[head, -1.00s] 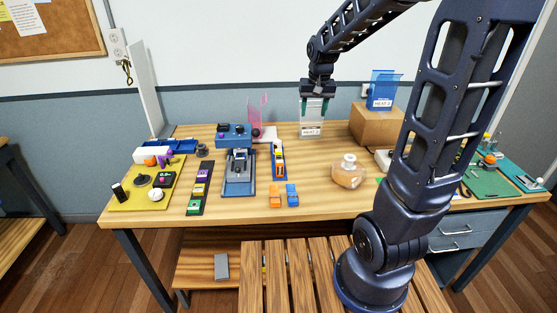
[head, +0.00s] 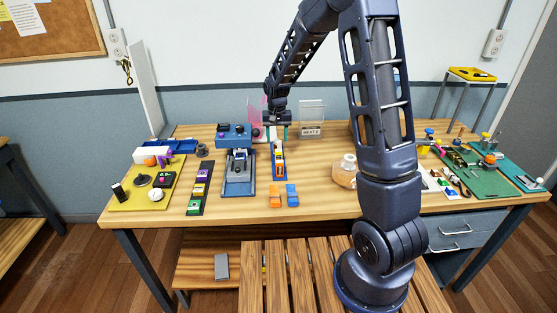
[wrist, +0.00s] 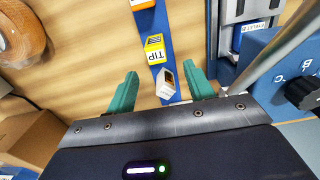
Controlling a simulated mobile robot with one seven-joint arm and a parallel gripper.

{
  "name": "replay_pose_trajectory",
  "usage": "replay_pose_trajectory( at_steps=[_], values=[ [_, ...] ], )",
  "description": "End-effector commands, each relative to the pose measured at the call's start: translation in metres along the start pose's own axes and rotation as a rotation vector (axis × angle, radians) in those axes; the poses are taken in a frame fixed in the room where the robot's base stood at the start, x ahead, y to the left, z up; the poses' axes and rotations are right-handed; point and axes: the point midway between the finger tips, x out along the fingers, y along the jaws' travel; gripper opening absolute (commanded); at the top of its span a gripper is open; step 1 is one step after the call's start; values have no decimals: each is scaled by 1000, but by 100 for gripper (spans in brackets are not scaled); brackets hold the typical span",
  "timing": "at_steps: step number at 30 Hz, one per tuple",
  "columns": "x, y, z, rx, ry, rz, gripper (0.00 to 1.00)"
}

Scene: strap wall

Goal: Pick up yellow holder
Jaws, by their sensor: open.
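A small yellow block with a "TIP" label (wrist: 154,48) sits on a narrow blue strip (wrist: 168,28) in the wrist view. In the head view a yellow block (head: 279,158) shows on that strip, in the middle of the table. A white block (wrist: 166,84) is on the same strip nearer my gripper, and an orange-edged block (wrist: 141,4) is at its far end. My gripper (wrist: 161,84) is open and empty above the strip, with its green fingers either side of the white block. In the head view my gripper (head: 277,132) is over the strip's back end.
A blue device (head: 238,172) stands close left of the strip. A clear labelled panel (head: 311,120) stands at the back right. Orange and blue clips (head: 283,196) lie in front. A round jar (head: 344,171) is to the right, partly behind my arm.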

Motion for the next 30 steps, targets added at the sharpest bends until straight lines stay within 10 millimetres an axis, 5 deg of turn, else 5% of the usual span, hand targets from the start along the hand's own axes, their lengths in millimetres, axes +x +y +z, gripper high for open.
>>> replay_pose_trajectory(
  at_steps=[7, 30],
  values=[
    [36, 1, 1, 0, -3, 1, 53],
    [99, 6, 4, 1, -1, 0, 53]
  ],
)
